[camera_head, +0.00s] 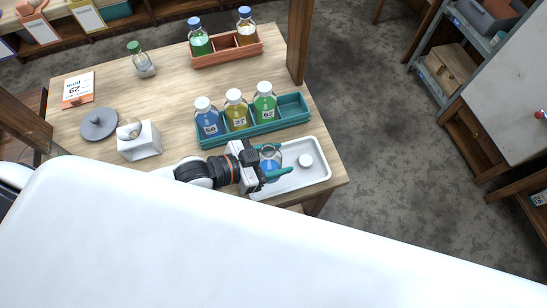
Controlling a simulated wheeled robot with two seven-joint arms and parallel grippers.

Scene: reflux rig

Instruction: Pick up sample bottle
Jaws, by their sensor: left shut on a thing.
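A clear glass bottle (270,160) with blue liquid stands at the left part of a white tray (324,178). Its top looks uncapped. My left gripper (277,175) has green fingers and is shut on this bottle; the fingers hide part of it. A white round cap (306,160) lies in the tray to the right of the bottle. Three capped bottles stand in the teal rack (296,108) behind: blue (207,120), yellow (237,113) and green (265,106). The rack's right-hand slot is empty. My right gripper is out of view.
A green-capped bottle (146,66), a numbered card (79,88), a grey disc (99,124) and a white box (140,142) stand left. A wooden post (299,40) rises at the back right.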

